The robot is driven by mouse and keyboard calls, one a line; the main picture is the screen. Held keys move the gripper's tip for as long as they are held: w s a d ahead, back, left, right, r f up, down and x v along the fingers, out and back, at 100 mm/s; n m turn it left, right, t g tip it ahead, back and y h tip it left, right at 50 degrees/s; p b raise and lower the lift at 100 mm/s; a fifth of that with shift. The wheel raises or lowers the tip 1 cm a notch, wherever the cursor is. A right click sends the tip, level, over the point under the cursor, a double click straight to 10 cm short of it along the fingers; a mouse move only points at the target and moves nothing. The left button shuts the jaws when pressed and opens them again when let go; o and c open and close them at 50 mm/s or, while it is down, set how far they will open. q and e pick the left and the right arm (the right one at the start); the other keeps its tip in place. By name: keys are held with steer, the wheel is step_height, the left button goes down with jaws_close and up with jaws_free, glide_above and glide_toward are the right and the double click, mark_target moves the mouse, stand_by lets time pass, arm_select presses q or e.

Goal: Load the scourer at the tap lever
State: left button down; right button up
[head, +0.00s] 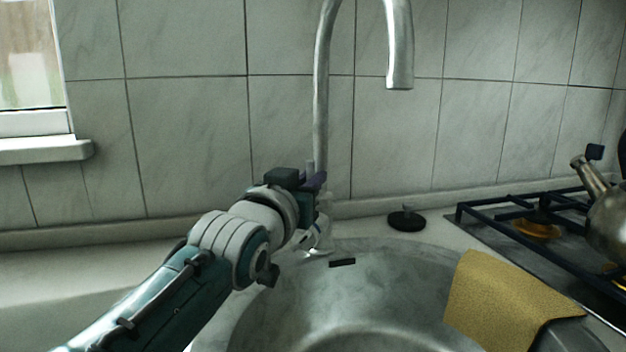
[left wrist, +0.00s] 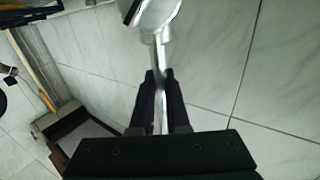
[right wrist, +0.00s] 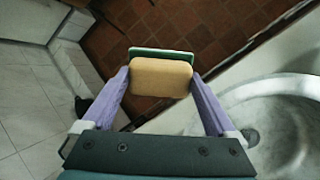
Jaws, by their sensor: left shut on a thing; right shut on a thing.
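The scourer (right wrist: 160,77) is a yellow sponge block with a green backing, seen in the right wrist view. My right gripper (right wrist: 161,73) is shut on it, one purple finger at each side, and holds it near the sink. The head view shows neither. The tap lever (left wrist: 160,112) is a thin metal bar, seen in the left wrist view between the dark fingers of my left gripper (left wrist: 160,76), which is shut on it. In the head view my left gripper (head: 318,181) is at the base of the tap (head: 321,100), and hides most of the lever.
The round steel sink (head: 300,305) lies in front of the tap, with a yellow cloth (head: 505,300) over its right rim. A black plug (head: 406,220) lies on the counter behind. A gas hob (head: 540,245) with a metal kettle (head: 608,220) stands right.

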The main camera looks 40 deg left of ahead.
stand_by(0.3)
arm_select(q)
steer(key=shift+s+f+b, duration=0.2)
steer(key=shift+f+b, duration=0.15)
steer(key=shift+b, duration=0.45)
arm_select(e)
steer(key=shift+f, duration=0.8)
arm_select(q)
steer(key=shift+s+d+t+b, duration=0.1)
steer(key=shift+s+t+b, duration=0.1)
steer(key=shift+t+b, duration=0.2)
arm_select(e)
steer(key=shift+f, duration=0.35)
arm_select(q)
steer(key=shift+r, duration=0.15)
arm_select(e)
steer(key=shift+f, duration=0.1)
arm_select(q)
steer(key=shift+r, duration=0.15)
steer(key=c, duration=0.9)
jaws_free()
steer(key=shift+s, duration=0.2)
arm_select(e)
steer(key=shift+r, duration=0.2)
